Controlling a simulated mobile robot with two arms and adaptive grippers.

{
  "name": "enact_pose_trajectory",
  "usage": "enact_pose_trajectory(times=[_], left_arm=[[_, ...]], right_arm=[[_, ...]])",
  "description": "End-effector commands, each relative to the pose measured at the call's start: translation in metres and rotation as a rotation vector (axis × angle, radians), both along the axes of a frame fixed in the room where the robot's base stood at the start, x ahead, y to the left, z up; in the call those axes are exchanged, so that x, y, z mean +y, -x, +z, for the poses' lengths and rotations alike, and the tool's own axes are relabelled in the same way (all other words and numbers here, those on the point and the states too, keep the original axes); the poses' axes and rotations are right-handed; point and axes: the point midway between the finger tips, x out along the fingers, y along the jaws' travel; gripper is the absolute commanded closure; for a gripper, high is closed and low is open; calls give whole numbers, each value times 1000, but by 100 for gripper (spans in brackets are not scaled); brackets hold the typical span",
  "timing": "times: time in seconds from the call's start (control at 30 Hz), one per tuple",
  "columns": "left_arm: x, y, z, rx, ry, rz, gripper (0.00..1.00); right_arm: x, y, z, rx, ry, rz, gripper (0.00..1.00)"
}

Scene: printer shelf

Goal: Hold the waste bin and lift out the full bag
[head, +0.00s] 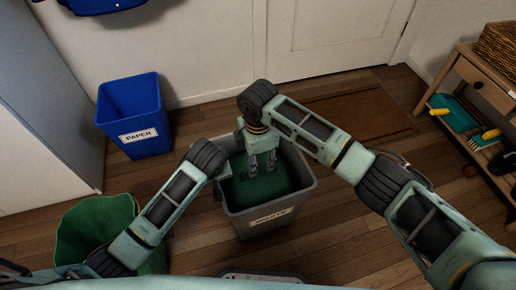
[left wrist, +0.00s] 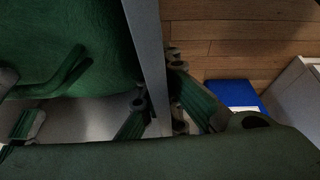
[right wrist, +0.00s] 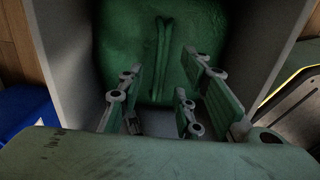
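The grey waste bin (head: 263,222) stands upright on the floor with a label on its front. The green full bag (head: 275,185) sits inside it; in the right wrist view the bag (right wrist: 110,40) has a raised upright ridge (right wrist: 161,58). My right gripper (head: 262,163) points down into the bin. Its fingers (right wrist: 160,85) are apart, with the ridge beyond and between them and nothing held. My left gripper (left wrist: 158,95) is at the bin's left rim, one finger on each side of the wall (left wrist: 146,40), closed on it. In the head view my left arm hides most of that gripper.
A blue paper bin (head: 132,115) stands to the left. A green sack-like thing (head: 90,225) is at the lower left, partly behind my left arm. A brown mat (head: 350,110) lies before the white door. A wooden shelf (head: 470,75) with brushes stands at the right.

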Motion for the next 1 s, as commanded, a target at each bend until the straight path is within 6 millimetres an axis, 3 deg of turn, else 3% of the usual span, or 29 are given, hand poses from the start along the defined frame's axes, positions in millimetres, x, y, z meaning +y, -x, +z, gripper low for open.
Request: enact_pose_trajectory(times=[0.23,0.6,1.0], left_arm=[[0,0,1,-1,0,0,100],[0,0,1,-1,0,0,100],[0,0,1,-2,1,-1,100]], right_arm=[[0,0,-29,0,0,0,68],[0,0,-34,-1,0,0,68],[0,0,-34,0,-1,0,100]])
